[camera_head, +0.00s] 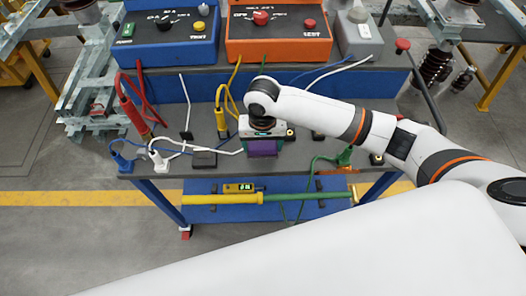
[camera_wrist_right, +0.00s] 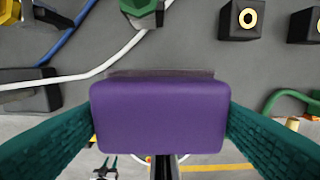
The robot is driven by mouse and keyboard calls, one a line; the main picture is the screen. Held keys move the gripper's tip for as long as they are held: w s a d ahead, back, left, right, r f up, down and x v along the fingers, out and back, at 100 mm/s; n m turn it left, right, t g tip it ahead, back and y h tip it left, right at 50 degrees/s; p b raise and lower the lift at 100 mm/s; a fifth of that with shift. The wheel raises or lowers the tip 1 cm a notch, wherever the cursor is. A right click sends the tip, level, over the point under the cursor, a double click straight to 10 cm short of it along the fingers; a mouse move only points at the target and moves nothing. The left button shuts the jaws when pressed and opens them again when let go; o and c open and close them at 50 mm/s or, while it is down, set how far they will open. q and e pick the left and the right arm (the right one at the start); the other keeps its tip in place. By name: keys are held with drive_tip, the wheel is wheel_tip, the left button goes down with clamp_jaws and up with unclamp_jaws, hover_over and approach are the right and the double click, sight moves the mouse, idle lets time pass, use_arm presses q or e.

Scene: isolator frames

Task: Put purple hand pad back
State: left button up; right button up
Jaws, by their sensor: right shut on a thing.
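The purple hand pad (camera_wrist_right: 160,115) fills the middle of the right wrist view, between the two green fingers of my right gripper (camera_wrist_right: 160,128). The fingers press on its left and right sides. In the head view the purple pad (camera_head: 262,148) shows below my right gripper (camera_head: 262,138), at the front edge of the grey table top (camera_head: 225,165). A dark grey strip shows along the pad's far edge in the wrist view. I cannot tell whether the pad touches the table. My left gripper is not in view.
Blue (camera_head: 168,38), orange (camera_head: 277,32) and grey (camera_head: 358,36) control boxes stand at the back. Red, blue, white, yellow and green cables with clamps lie around the pad. A lower blue shelf holds a yellow-green rod (camera_head: 275,197). Small black blocks (camera_wrist_right: 240,19) sit beyond the pad.

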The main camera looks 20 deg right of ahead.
sight(263, 153)
wheel_tip(263, 153, down, 4)
drive_tip(key=shift+d+f, duration=0.1)
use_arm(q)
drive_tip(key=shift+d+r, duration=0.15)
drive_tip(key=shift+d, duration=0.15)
use_arm(e)
drive_tip(key=shift+f, duration=0.25)
drive_tip(key=shift+f, duration=0.1)
drive_tip(key=o, duration=0.9)
wheel_tip(263, 153, up, 12)
drive_tip(key=shift+r, duration=0.15)
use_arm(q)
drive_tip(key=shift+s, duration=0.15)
use_arm(e)
drive_tip(key=shift+s, duration=0.1)
